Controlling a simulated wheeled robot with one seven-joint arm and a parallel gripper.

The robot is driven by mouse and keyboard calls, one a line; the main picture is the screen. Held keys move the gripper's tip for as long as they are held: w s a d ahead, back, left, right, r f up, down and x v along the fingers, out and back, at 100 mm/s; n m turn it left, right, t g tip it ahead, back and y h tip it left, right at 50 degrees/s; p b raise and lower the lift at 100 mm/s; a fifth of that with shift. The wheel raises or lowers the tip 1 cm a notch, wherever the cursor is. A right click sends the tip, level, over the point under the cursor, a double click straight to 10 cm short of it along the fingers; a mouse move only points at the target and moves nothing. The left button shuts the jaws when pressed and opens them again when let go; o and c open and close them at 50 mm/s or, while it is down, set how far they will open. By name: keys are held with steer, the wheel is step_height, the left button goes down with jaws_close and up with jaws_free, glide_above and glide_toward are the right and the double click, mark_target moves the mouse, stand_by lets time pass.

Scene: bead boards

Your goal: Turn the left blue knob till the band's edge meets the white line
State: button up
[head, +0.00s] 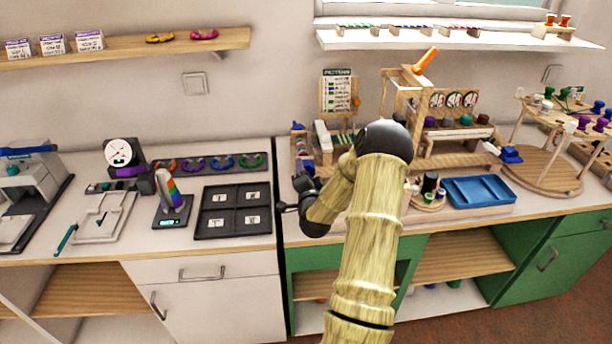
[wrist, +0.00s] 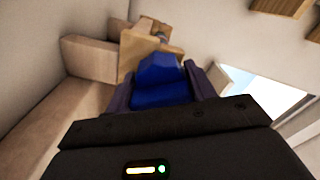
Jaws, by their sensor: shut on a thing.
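In the wrist view, a blue knob (wrist: 160,92) sits between the two dark fingers of my gripper (wrist: 157,78), which is shut on it. The knob has a raised narrower part at its far end, close to a light wooden block (wrist: 137,50). In the head view, my gripper (head: 303,184) is at the left end of the wooden bead stand, partly hidden by my own arm. I cannot make out the band's edge or the white line in either view.
Another blue knob (head: 510,155) sticks out at the stand's right side. A blue tray (head: 478,191) lies on the counter, right of my arm. A black four-part tray (head: 233,211) lies left of my gripper. Wooden beams (wrist: 90,58) are close to the fingers.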

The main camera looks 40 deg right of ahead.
steer(key=shift+f, duration=0.15)
steer(key=o, duration=1)
steer(key=shift+s, duration=0.1)
steer(key=p+v, duration=0.6)
steer(key=v, duration=1.1)
steer(key=shift+s+p, duration=0.2)
steer(key=shift+p, duration=0.2)
